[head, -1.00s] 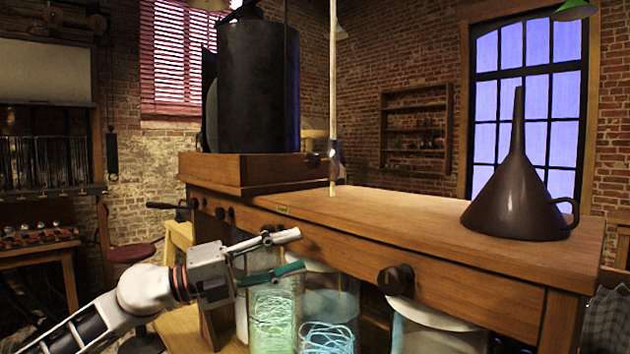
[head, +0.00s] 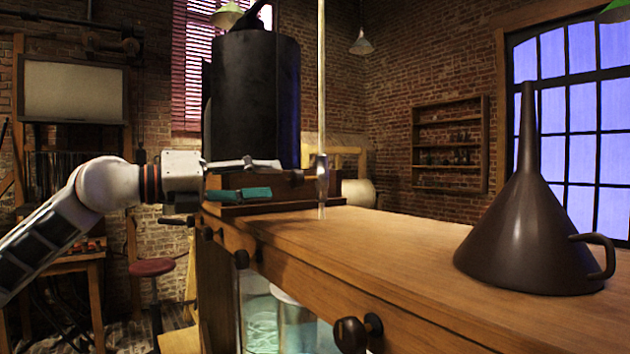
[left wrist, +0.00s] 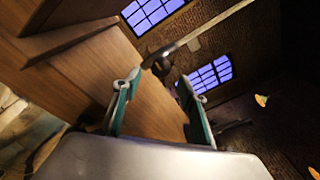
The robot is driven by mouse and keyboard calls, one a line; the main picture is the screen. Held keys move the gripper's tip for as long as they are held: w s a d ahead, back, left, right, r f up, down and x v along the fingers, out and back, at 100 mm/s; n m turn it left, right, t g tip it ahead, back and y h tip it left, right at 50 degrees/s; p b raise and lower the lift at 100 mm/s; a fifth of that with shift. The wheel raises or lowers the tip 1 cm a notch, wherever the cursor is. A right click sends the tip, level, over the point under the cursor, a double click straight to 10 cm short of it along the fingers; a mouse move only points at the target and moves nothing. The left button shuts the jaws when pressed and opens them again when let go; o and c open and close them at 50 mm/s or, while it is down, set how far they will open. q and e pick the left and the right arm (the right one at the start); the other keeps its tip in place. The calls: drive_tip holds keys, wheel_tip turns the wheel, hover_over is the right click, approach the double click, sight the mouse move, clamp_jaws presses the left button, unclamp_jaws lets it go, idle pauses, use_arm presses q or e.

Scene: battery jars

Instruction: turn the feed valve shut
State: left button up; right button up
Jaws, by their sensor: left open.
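A thin vertical pipe (head: 322,90) hangs over the bench and ends in a metal fitting (head: 322,180) just above the bench top. My left gripper (head: 275,178) is open and empty, just left of the fitting, in front of the black tank's wooden base. In the left wrist view my left gripper (left wrist: 160,80) has its fingers spread, and the pale pipe (left wrist: 220,24) slants past beyond the fingertips. My right gripper is not in view.
A black tank (head: 255,95) stands at the bench's far left. A dark funnel (head: 528,235) stands on the wooden bench top (head: 400,245) at right; the bench between is clear. Knobs such as this one (head: 352,334) stick out from the bench front, with glass jars (head: 262,318) below.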

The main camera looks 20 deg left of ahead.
sight(291, 178)
use_arm(q)
drive_tip(key=shift+w+d+r, duration=0.25)
drive_tip(key=shift+w+d, duration=0.1)
drive_tip(key=shift+w, duration=0.1)
drive_tip(key=p+x, duration=0.1)
drive_tip(key=x, duration=0.4)
drive_tip(key=shift+p, duration=0.4)
drive_tip(key=shift+w+d+f, duration=0.2)
drive_tip(key=shift+w+d, duration=0.1)
drive_tip(key=shift+w, duration=0.25)
drive_tip(key=c, duration=1.1)
